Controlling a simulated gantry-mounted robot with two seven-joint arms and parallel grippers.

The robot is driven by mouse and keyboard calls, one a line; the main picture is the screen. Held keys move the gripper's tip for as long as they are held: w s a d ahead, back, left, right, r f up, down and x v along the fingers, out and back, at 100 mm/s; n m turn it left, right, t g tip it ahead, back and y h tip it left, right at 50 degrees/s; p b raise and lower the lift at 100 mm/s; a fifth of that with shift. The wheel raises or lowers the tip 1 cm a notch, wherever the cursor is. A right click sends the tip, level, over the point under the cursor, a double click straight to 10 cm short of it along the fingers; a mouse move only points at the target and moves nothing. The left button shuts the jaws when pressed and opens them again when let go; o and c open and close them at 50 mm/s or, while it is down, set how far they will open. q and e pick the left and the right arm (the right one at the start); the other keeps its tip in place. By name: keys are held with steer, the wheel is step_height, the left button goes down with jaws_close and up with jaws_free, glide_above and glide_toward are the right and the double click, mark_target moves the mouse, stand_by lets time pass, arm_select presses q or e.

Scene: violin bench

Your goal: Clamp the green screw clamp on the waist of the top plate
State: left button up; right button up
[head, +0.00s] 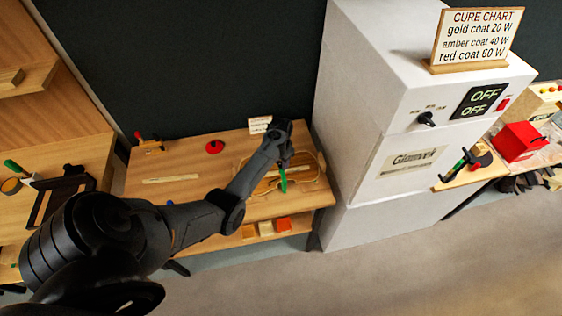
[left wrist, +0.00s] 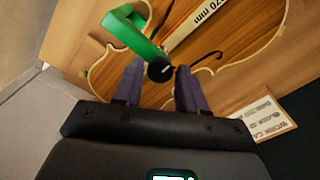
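The green screw clamp (head: 283,181) hangs below my left gripper (head: 285,158) in the head view. In the left wrist view, its green frame (left wrist: 132,32) lies just past the fingertips. Its black knob (left wrist: 160,69) sits between the two purple fingers of my left gripper (left wrist: 160,72), with almost no gap on either side. The pale wooden violin top plate (head: 305,172) lies on the bench under the gripper; its outline also shows in the left wrist view (left wrist: 245,45). I cannot tell whether the clamp touches the plate. My right gripper is not in view.
A white cabinet (head: 385,130) stands close to the right of the bench (head: 160,172). A printed strip (left wrist: 197,22) lies across the plate, and a small card (head: 260,125) stands behind it. Coloured blocks (head: 266,228) sit below the bench's front edge.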

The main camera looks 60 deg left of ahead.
arm_select(q)
jaws_close()
